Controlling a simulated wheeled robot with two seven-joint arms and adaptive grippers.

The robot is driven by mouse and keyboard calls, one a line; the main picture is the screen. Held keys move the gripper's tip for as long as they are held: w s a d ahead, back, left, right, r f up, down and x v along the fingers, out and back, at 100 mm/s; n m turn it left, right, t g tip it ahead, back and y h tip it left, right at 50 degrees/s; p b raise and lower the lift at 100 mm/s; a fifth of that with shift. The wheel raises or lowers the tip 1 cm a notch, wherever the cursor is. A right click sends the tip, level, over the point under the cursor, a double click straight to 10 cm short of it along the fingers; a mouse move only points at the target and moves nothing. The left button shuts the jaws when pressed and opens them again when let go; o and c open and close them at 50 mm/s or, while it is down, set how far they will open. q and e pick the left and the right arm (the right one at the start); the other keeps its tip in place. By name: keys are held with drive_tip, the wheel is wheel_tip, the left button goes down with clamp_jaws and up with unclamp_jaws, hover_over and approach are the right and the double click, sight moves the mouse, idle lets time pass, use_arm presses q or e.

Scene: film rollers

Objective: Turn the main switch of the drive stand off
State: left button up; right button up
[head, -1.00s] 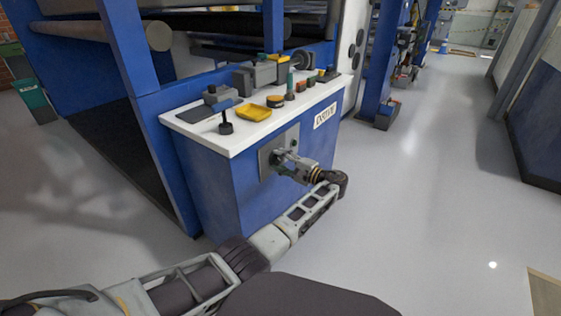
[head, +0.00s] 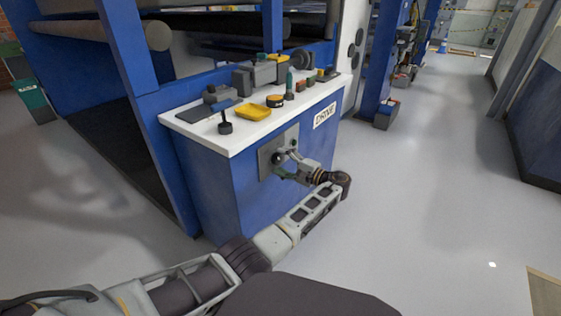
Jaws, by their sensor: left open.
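The drive stand (head: 215,185) is a blue cabinet with a white top and a sign (head: 325,115) reading DRIVE. A grey switch plate (head: 268,158) is fixed to its front face. The main switch is on this plate; a dark round part (head: 279,158) shows beside the fingers, and the rest is mostly hidden by my gripper. My left gripper (head: 284,164) is at the plate with its fingers around or beside the switch; I cannot tell whether they touch it. It is open. My right gripper is not in view.
On the white top (head: 190,130) lie a yellow tray (head: 253,112), a tape roll (head: 275,100), a green bottle (head: 290,84) and several small tools. A blue machine frame with rollers (head: 215,28) stands behind.

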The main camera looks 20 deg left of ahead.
use_arm(q)
drive_tip(key=v, duration=0.6)
drive_tip(key=shift+d, duration=0.25)
drive_tip(key=shift+s+f, duration=0.1)
idle(0.3)
